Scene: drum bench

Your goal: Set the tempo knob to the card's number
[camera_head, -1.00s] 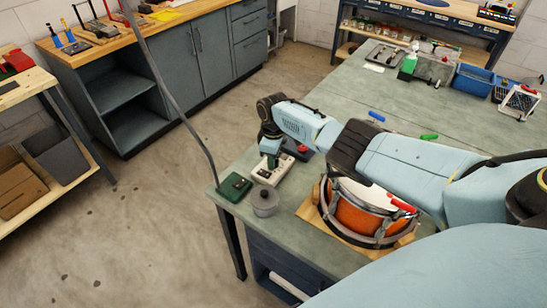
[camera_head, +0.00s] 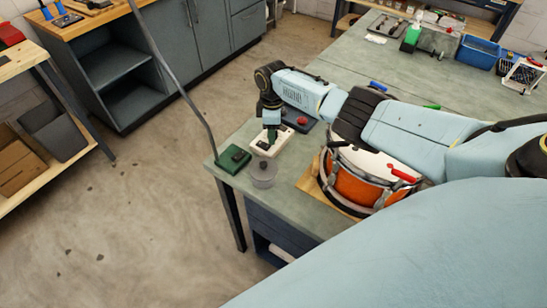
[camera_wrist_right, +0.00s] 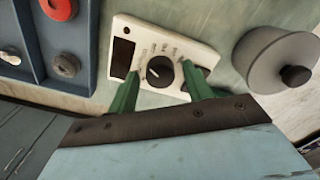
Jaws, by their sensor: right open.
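The tempo box (camera_head: 259,149) is a small white unit near the front left corner of the bench. In the right wrist view its black round knob (camera_wrist_right: 159,72) has a white pointer line and small markings around it, too blurred to read. A dark window (camera_wrist_right: 122,57) is beside the knob. My right gripper (camera_wrist_right: 162,82) is open, its green fingers on either side of the knob; whether they touch it I cannot tell. In the head view my right gripper (camera_head: 271,134) is over the box, partly hiding it. I cannot make out a card. My left gripper is out of view.
An orange drum (camera_head: 360,187) sits under my right arm.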

